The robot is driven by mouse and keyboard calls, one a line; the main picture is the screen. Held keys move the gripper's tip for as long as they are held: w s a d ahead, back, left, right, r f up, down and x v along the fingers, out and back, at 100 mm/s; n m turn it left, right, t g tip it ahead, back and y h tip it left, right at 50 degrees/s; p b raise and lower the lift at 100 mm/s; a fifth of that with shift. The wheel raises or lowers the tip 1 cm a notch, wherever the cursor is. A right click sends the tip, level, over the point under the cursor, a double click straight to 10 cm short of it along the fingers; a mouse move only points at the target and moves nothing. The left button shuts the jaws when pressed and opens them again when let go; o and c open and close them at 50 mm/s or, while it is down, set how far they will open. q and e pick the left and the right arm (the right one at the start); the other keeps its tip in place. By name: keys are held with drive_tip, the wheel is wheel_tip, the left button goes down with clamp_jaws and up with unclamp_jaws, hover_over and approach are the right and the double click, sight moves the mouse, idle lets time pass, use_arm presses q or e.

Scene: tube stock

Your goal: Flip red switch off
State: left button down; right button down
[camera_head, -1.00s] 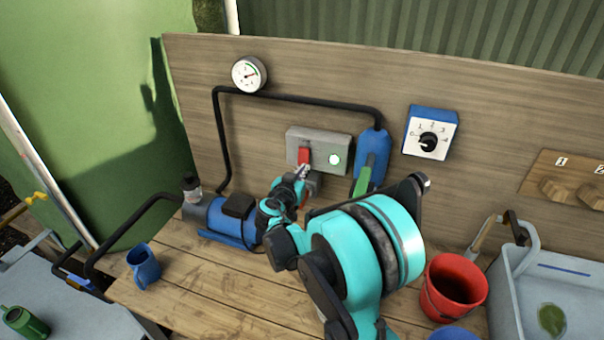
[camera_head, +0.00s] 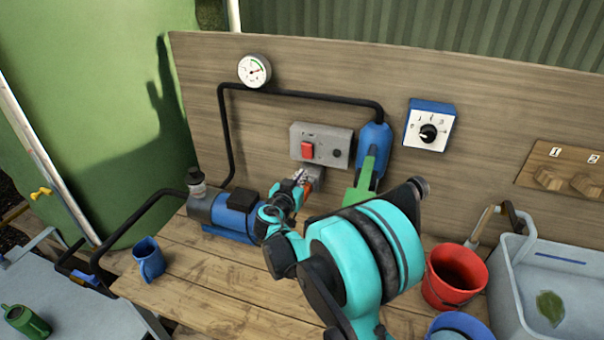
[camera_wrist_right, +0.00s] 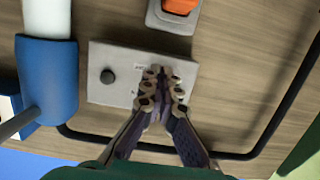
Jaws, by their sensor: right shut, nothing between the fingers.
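The red switch (camera_head: 307,150) sits on the left part of a grey box (camera_head: 325,132) on the wooden back panel. The round lamp (camera_head: 337,153) beside it is dark. My right gripper (camera_head: 300,177) is shut and empty, with its fingertips just below the switch in the head view. In the right wrist view the gripper (camera_wrist_right: 161,82) lies over the grey box (camera_wrist_right: 125,62) and hides the switch. The dark lamp (camera_wrist_right: 107,76) shows there to its left. I cannot tell whether the fingertips touch the box. My left gripper is out of view.
An orange part on a grey plate (camera_wrist_right: 180,7) is close to the box. A blue fitting with a green handle (camera_head: 366,178) is right of it. A blue pump (camera_head: 232,216), a blue mug (camera_head: 147,260) and a red bucket (camera_head: 455,277) stand on the bench.

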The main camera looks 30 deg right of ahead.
drive_tip(key=s+a+f+p, duration=0.1)
drive_tip(key=s+a+f, duration=0.1)
drive_tip(key=s+a, duration=0.3)
drive_tip(key=shift+a, duration=0.4)
drive_tip(key=shift+s, duration=0.15)
drive_tip(key=s+a+f+n+g+y, duration=0.1)
drive_tip(key=s+a+n+y, duration=0.4)
drive_tip(key=s, duration=0.5)
drive_tip(key=s+a+f+n+g+y, duration=0.1)
drive_tip(key=s+a+n+g+y, duration=0.1)
drive_tip(key=s+a+n+y, duration=0.2)
drive_tip(key=s+a+y, duration=0.3)
drive_tip(key=s+a, duration=0.3)
drive_tip(key=s, duration=0.1)
drive_tip(key=shift+s+f+n, duration=0.3)
drive_tip(key=shift+f+n, duration=0.05)
drive_tip(key=shift+n, duration=0.05)
